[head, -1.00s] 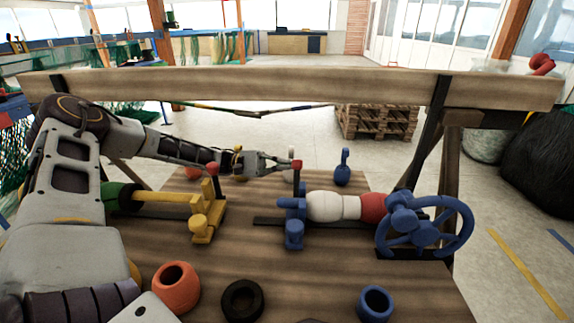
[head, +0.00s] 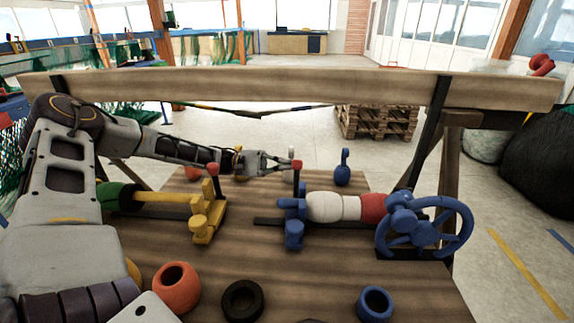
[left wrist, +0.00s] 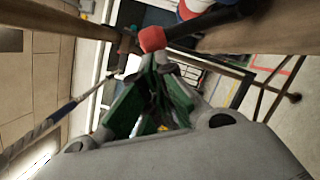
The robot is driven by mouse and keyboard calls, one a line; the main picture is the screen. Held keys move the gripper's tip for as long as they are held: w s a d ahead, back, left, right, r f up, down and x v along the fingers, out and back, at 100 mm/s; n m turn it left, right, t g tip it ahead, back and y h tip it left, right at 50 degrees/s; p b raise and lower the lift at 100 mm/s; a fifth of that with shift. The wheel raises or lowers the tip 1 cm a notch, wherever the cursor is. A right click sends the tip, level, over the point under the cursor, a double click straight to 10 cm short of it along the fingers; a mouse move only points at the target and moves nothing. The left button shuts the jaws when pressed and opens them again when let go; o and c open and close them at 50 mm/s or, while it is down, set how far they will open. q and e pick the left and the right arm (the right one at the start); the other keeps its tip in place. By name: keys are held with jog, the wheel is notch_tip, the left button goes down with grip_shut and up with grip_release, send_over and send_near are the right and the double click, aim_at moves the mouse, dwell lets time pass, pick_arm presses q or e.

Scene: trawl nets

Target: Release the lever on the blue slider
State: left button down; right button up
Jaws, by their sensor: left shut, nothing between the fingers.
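The blue slider (head: 293,222) stands on the wooden table in the head view, against the left end of a white and red roller (head: 338,207). Its lever stands upright above it and ends in a red knob (head: 297,165). My left gripper (head: 288,164) is shut and empty, its fingertips at the left side of the knob. In the left wrist view the red knob (left wrist: 152,38) shows right at the fingertips (left wrist: 160,62); I cannot tell whether they touch. My right gripper is not in view.
A yellow slider (head: 207,220) with its own red-knobbed lever stands to the left. A blue handwheel (head: 425,225) is at the right. Orange (head: 176,288), black (head: 242,300) and blue (head: 375,304) rings lie in front. A wooden beam (head: 290,88) crosses behind.

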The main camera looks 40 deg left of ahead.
jog(key=shift+s+d+r+g+h+p, duration=0.4)
jog(key=shift+d+r+p, duration=0.65)
jog(key=shift+r, duration=1.85)
jog(key=shift+s+d+r+g+h+p, duration=0.2)
jog(key=shift+d+r+g+h+p, duration=0.3)
jog(key=shift+r+p, duration=1.7)
pick_arm(q)
jog(key=s+d+r+m+g+y, duration=0.1)
jog(key=s+d+r+m+y, duration=0.1)
jog(key=m, duration=0.6)
jog(key=shift+s+d+r+p, duration=0.45)
jog(key=shift+s+d+r, duration=0.1)
jog(key=shift+s+r, duration=0.9)
pick_arm(e)
jog(key=shift+s+d+f+n+g, duration=0.3)
jog(key=shift+s+d+f+g, duration=0.1)
jog(key=shift+s+d+f, duration=0.6)
pick_arm(q)
jog(key=shift+f, duration=0.1)
pick_arm(e)
jog(key=shift+w+a, duration=0.1)
jog(key=shift+w, duration=0.15)
jog(key=shift+s, duration=0.1)
jog(key=shift+s, duration=0.15)
